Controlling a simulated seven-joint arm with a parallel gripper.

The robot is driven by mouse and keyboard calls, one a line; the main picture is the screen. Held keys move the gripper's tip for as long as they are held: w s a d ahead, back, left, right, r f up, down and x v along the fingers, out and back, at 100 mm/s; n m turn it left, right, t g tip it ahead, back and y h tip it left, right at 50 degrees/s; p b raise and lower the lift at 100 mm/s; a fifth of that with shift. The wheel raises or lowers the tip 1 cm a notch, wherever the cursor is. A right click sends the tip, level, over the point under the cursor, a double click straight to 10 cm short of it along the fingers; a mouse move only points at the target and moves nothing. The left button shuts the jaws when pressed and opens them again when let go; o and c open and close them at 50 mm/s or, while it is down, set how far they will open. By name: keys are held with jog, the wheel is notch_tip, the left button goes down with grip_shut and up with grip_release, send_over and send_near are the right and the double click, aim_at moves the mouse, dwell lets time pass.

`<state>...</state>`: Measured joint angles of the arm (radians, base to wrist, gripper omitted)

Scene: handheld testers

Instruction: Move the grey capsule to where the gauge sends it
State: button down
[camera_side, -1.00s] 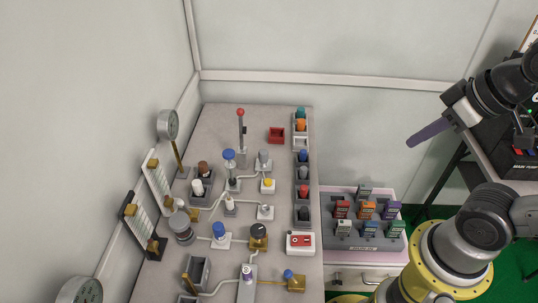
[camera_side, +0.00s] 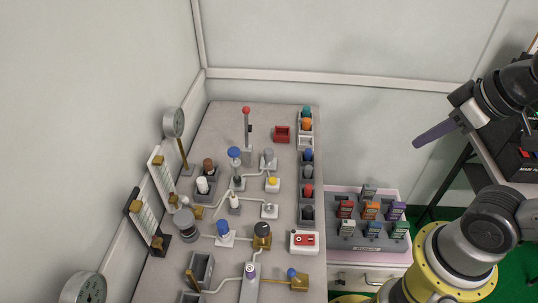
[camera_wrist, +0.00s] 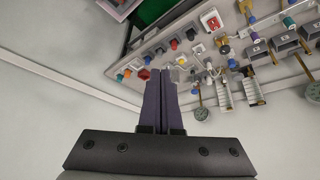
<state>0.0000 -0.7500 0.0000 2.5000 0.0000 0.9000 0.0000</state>
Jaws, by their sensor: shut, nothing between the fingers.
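A grey capsule-like piece (camera_side: 307,172) sits in the narrow rack along the right side of the bench, between a blue and a red one. My gripper (camera_side: 418,143) is shut and empty, high to the right of the bench and far from the rack. Its fingers are together in the wrist view (camera_wrist: 160,74).
Several coloured labelled blocks stand on a pink-edged tray (camera_side: 400,252) to the right. Walls close off the left and back.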

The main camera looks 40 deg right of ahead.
jog(key=c, duration=1.2)
grip_release()
jog(key=shift+c, duration=0.2)
jog(key=shift+o, duration=1.4)
jog(key=shift+n, duration=0.5)
jog(key=o, duration=0.4)
jog(key=r+n, duration=0.1)
jog(key=w+r+n, duration=0.1)
jog(key=shift+r+n, duration=0.25)
jog(key=shift+n, duration=0.05)
jog(key=shift+o, duration=0.5)
jog(key=w+r+n, duration=0.4)
jog(key=w+r, duration=0.1)
jog(key=w, duration=0.1)
jog(key=shift+w+a+n, duration=0.15)
jog(key=shift+w+n, duration=0.15)
jog(key=shift+w, duration=0.05)
jog(key=n+g, duration=0.6)
jog(key=n, duration=0.4)
send_over(269, 150)
notch_tip(269, 150, down, 22)
notch_tip(269, 150, down, 14)
jog(key=shift+f, duration=0.1)
